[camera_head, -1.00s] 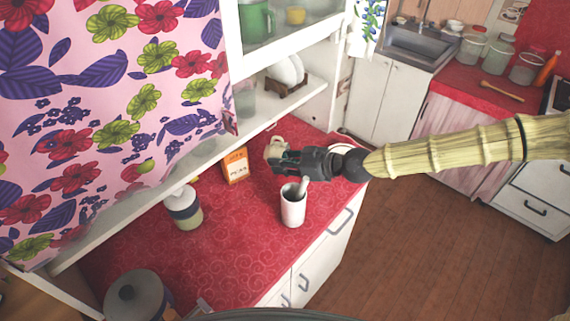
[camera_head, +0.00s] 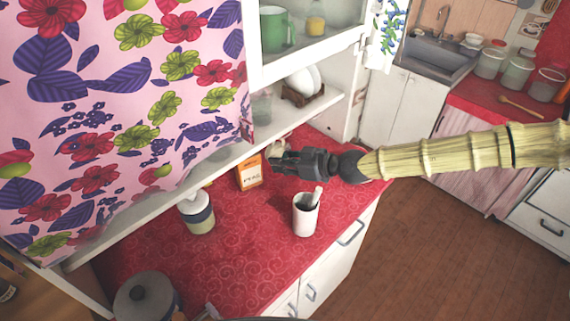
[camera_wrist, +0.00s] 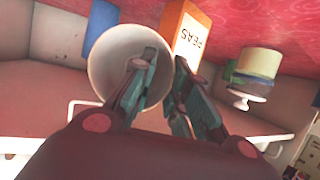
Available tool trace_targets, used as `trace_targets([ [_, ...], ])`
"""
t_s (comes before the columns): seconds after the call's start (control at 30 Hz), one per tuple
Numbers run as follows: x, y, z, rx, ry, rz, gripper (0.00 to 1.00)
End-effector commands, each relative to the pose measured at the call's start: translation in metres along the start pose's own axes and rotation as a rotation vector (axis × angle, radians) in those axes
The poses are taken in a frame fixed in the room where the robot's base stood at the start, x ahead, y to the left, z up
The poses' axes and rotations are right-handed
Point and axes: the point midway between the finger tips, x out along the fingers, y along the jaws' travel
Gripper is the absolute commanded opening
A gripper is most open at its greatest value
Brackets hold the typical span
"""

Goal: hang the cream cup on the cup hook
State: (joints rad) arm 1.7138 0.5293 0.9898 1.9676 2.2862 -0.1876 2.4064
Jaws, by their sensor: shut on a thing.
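The cream cup (camera_head: 277,147) is at the tip of my gripper (camera_head: 275,160) in the head view, partly hidden behind it. In the wrist view my gripper (camera_wrist: 165,65) is shut on the cup's side, and the cup's round pale form (camera_wrist: 108,68) lies left of the fingers. The cup is held above the red counter, near the shelf edge. The part of the cup between the fingers is hard to see. I cannot make out the cup hook clearly in either view.
An orange peas box (camera_head: 249,172) stands just below and left of my gripper. A lidded jar (camera_head: 197,212) and a white container holding a utensil (camera_head: 306,214) stand on the red counter (camera_head: 250,250). The white shelf (camera_head: 225,160) and floral curtain (camera_head: 110,120) are close on the left.

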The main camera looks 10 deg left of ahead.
Motion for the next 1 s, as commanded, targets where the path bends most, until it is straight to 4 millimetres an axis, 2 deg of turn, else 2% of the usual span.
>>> trace_targets([
  [0.13, 0.006, 0.003, -0.002, 0.0, 0.001, 0.001, 0.0],
  [0.6, 0.0, 0.028, 0.004, 0.002, 0.002, 0.002, 0.0],
  [1.0, 0.0, 0.036, 0.01, 0.0, 0.002, 0.0, 0.0],
])
